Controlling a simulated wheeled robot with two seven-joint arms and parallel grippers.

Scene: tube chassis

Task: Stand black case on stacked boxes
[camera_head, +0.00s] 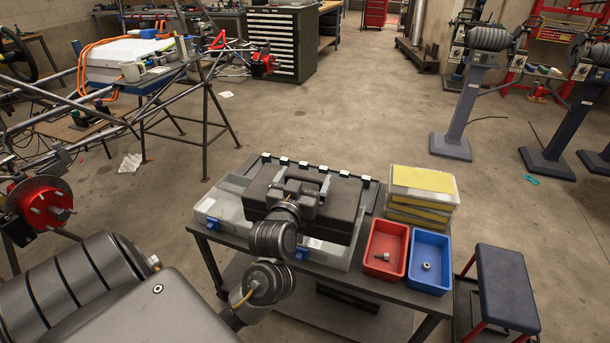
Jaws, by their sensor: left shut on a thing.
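My wrist hides part of the case's front, and the grip itself is hard to see. A stack of clear boxes with yellow contents (423,180) stands to the right of the case. My right gripper is out of view.
A red bin (374,265) and a blue bin (445,262), each holding a small metal part, sit at the table's right front. A dark stool (507,287) stands right of the table. A tube chassis (60,100) fills the left. Floor behind the table is clear.

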